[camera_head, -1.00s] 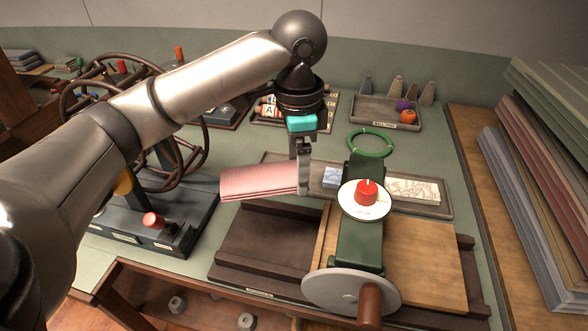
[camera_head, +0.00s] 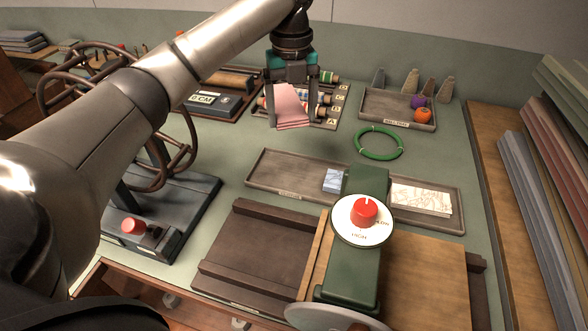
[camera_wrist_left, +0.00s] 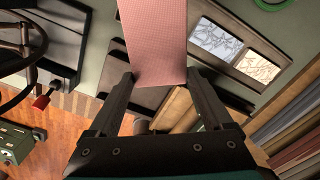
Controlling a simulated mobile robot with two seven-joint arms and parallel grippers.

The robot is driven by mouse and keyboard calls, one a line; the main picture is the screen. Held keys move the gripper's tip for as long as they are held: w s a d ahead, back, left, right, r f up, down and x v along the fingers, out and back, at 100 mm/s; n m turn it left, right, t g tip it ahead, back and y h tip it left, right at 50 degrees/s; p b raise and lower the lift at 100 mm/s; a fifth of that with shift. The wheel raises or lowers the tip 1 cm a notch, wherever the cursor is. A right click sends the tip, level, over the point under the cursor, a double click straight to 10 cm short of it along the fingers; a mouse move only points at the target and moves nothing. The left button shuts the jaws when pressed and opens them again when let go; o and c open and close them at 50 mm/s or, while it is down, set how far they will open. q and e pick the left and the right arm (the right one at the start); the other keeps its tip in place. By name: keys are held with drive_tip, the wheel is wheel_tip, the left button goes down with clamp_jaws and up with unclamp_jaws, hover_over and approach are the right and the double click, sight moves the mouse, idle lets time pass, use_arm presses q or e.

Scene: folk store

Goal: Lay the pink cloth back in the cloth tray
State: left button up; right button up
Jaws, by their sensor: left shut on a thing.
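The folded pink cloth (camera_head: 289,104) is held in my left gripper (camera_head: 291,115), up in the air behind the long tray in the head view. My left wrist view shows the cloth (camera_wrist_left: 155,40) pinched between the two fingers (camera_wrist_left: 163,84). The cloth tray (camera_head: 290,183) is a long, shallow brown tray in the middle of the table. A blue-and-white patterned cloth (camera_head: 333,180) and a cream printed cloth (camera_head: 421,197) lie in it. Its left part is bare. The green press hides part of its front. My right gripper is not in view.
The green press with a red knob (camera_head: 364,212) stands in front of the tray. A green ring (camera_head: 379,143) lies behind it. A back tray (camera_head: 372,108) holds a purple and an orange ball. A wheeled machine (camera_head: 150,205) stands left. Stacked boards lie at right.

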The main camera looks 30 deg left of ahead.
use_arm(q)
drive_tip(key=shift+w+a+m, duration=0.35)
drive_tip(key=shift+w+m, duration=0.2)
drive_tip(key=shift+m, duration=0.15)
drive_tip(key=shift+a+f, duration=0.1)
drive_tip(key=shift+f, duration=0.05)
wheel_tip(320, 180, down, 19)
drive_tip(key=b, duration=0.4)
drive_tip(key=shift+f+b, duration=0.15)
drive_tip(key=shift+b, duration=0.2)
drive_tip(key=shift+f, duration=0.25)
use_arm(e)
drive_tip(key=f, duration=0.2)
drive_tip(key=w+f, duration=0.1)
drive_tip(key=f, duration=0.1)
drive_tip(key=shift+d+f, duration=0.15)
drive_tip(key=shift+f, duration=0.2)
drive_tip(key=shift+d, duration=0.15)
